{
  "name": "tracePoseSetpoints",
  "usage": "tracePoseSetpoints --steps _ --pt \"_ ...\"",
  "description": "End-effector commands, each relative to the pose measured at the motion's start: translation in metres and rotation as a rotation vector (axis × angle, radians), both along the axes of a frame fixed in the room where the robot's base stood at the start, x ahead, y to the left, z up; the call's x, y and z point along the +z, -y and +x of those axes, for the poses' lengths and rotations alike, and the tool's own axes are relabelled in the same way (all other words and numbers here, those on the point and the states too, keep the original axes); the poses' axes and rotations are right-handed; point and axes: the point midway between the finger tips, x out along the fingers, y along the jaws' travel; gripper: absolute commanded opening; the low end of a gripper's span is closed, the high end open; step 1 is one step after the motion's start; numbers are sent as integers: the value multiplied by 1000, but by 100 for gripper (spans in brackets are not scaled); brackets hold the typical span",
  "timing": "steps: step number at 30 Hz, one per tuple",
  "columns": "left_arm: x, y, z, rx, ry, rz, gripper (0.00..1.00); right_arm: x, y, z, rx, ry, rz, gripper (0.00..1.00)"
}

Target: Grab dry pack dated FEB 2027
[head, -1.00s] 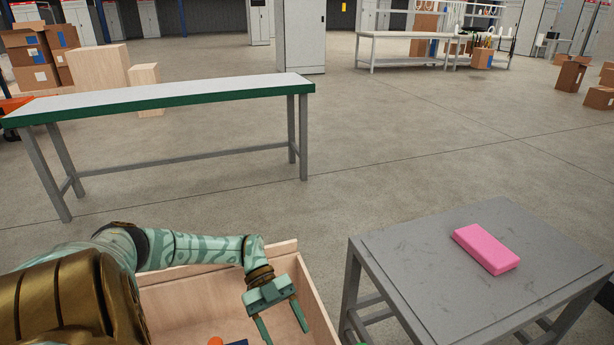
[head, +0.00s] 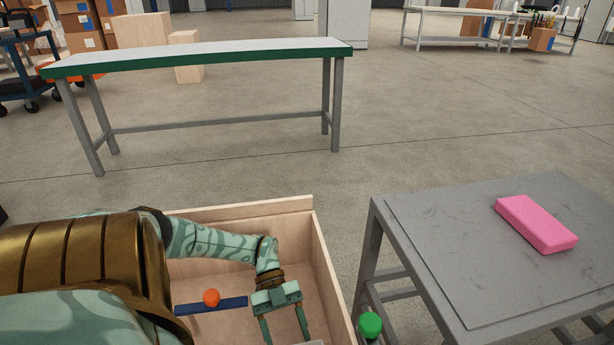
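My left gripper (head: 285,335) reaches down into a wooden crate (head: 322,262) at the bottom middle. Its two fingers are spread apart. A light grey edge of something (head: 312,342) shows near the fingertips, cut off by the frame's bottom; I cannot tell what it is or whether it touches the fingers. No dry pack with a readable FEB 2027 date shows. My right gripper is not in view.
In the crate lie a blue bar (head: 232,303) and an orange round thing (head: 211,297). A grey table (head: 460,255) at right carries a pink block (head: 535,223). A green round thing (head: 370,325) is between crate and table. A green-edged bench (head: 200,62) stands behind.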

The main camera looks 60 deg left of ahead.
Motion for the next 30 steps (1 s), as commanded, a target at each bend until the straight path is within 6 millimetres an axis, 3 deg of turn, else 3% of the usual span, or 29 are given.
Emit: tracePoseSetpoints --steps 15,22,23,27,30 --pt "-27 55 -4 1 3 -2 62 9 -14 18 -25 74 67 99" --pt "-27 57 -4 1 4 1 62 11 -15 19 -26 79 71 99" --pt "-27 57 -4 1 4 1 59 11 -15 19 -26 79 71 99" --pt "-27 56 -4 1 4 1 22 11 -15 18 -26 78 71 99" --pt "-27 56 -4 0 4 1 22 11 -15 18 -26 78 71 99"
